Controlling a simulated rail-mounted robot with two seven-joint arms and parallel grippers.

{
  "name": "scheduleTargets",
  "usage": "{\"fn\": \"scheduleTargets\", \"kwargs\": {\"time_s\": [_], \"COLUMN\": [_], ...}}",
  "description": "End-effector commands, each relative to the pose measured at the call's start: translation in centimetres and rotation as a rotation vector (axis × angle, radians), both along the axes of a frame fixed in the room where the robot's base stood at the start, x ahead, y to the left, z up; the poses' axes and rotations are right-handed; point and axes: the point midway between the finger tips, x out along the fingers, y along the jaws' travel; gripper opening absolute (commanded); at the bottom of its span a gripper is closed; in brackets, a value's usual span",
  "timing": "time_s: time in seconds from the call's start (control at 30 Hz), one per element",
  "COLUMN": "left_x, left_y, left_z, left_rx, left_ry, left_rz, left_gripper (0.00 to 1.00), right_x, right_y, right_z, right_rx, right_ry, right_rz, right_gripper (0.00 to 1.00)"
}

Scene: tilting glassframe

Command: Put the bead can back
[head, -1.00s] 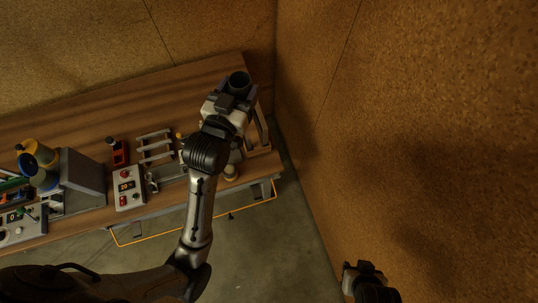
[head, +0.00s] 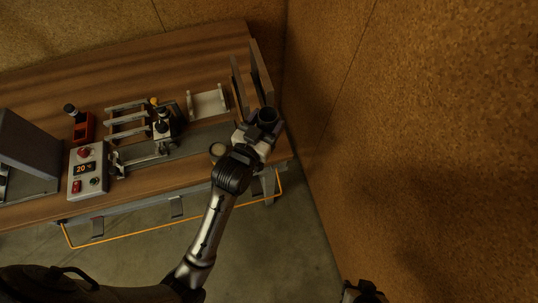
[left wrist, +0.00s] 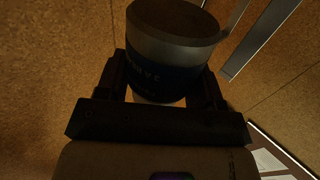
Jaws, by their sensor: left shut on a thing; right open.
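The bead can (head: 267,115) is a dark cylinder with an open-looking dark top, held over the right end of the wooden bench (head: 150,70). In the left wrist view the can (left wrist: 170,45) shows a grey metal end and a dark blue band with lettering. My left gripper (head: 256,133) is shut on the can; its two black fingers (left wrist: 163,85) flank it. Two upright grey-brown panels (head: 251,75) stand just behind the can. Whether the can touches them cannot be told. My right gripper (head: 364,292) is at the bottom edge, mostly cut off.
A white bracket (head: 208,103) lies left of the panels. A rack with bars (head: 127,120), a control box reading 20 (head: 85,176) and a red holder (head: 82,125) stand further left. A cork wall (head: 430,130) closes the right side. An orange rail (head: 150,230) runs along the front.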

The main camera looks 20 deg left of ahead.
Motion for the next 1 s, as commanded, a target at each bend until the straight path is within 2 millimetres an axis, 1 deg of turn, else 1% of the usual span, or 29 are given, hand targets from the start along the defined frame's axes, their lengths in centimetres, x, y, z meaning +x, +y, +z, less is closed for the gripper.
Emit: {"fn": "scheduleTargets", "kwargs": {"time_s": [0.03, 0.13, 0.27, 0.5, 0.7, 0.9, 1.0], "left_x": [0.0, 0.0, 0.0, -0.1, 0.0, -0.1, -0.1], "left_y": [-0.1, -0.2, -0.3, -0.3, -0.3, -0.3, -0.3], "left_z": [-1.3, -2.2, -3.3, -6.3, -7.6, -10.3, -10.8], "left_rx": [-0.001, -0.001, -0.001, -0.003, -0.002, -0.002, -0.002], "left_ry": [-0.001, 0.000, 0.000, 0.001, 0.000, 0.002, 0.000], "left_rz": [-0.002, -0.004, -0.005, -0.006, -0.006, -0.006, -0.006], "left_gripper": [0.32, 0.32, 0.32, 0.32, 0.32, 0.32, 0.32], "right_x": [0.0, 0.0, 0.0, 0.0, 0.0, 0.0, 0.0], "right_y": [-0.1, -0.2, -0.3, -0.2, 0.0, 0.1, 0.1], "right_z": [-1.2, -1.8, -2.3, -3.2, -3.5, -4.3, -4.4], "right_rx": [-0.002, -0.008, -0.008, -0.006, 0.000, 0.004, 0.005], "right_ry": [0.000, 0.000, 0.000, -0.001, -0.001, -0.002, -0.001], "right_rz": [0.001, 0.004, 0.004, 0.002, -0.001, -0.004, -0.004], "right_gripper": [0.43, 0.43, 0.43, 0.43, 0.43, 0.43, 0.43]}}
